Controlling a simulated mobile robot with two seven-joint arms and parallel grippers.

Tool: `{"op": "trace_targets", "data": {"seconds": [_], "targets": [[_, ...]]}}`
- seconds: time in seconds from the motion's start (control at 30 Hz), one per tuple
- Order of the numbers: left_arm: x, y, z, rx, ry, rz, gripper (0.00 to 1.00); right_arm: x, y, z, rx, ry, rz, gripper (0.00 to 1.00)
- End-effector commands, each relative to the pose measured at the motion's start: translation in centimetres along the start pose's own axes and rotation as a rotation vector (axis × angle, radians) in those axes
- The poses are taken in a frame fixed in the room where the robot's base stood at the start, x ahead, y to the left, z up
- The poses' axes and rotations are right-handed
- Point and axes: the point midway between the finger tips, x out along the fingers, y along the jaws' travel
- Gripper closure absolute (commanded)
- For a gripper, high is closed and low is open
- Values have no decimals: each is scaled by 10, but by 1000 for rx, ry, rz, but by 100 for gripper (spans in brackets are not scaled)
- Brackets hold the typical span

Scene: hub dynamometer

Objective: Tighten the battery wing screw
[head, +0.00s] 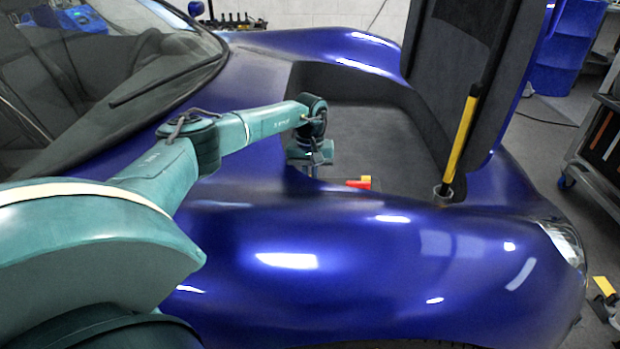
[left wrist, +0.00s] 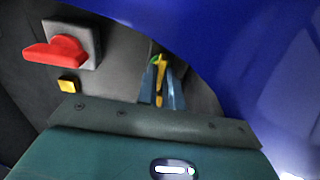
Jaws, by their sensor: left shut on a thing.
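In the left wrist view, my left gripper (left wrist: 163,82) points into the compartment, its two blue-grey fingers shut on the yellow wing screw (left wrist: 160,84). A small bit of green shows by the screw's far end. What the screw sits in is hidden. In the head view, my left arm reaches over the blue fender into the open front compartment. The gripper tips and the screw are hidden there behind the fender edge. My right gripper is in neither view.
A red rotary handle (left wrist: 58,50) on a grey plate and a small yellow block (left wrist: 68,86) are left of the fingers. The red handle (head: 360,183) shows at the compartment's near edge. A yellow-and-black strut (head: 462,137) stands by the raised lid. The blue fender (head: 380,265) borders the opening.

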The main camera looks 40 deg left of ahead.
Motion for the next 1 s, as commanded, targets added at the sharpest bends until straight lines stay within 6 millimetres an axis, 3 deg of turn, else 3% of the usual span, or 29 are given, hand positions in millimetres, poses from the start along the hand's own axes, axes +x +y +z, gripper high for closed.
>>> {"op": "trace_targets", "data": {"seconds": [0.3, 0.57, 0.77, 1.0], "targets": [[0, 0, 0, 1, 0, 0, 70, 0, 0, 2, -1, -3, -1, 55], [-2, 0, 0, 0, 0, 0, 70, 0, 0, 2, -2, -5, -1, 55], [-31, 0, -1, 1, 3, 2, 70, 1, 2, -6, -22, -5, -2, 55], [-86, 0, -1, 0, 3, 2, 70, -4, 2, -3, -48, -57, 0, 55]]}}
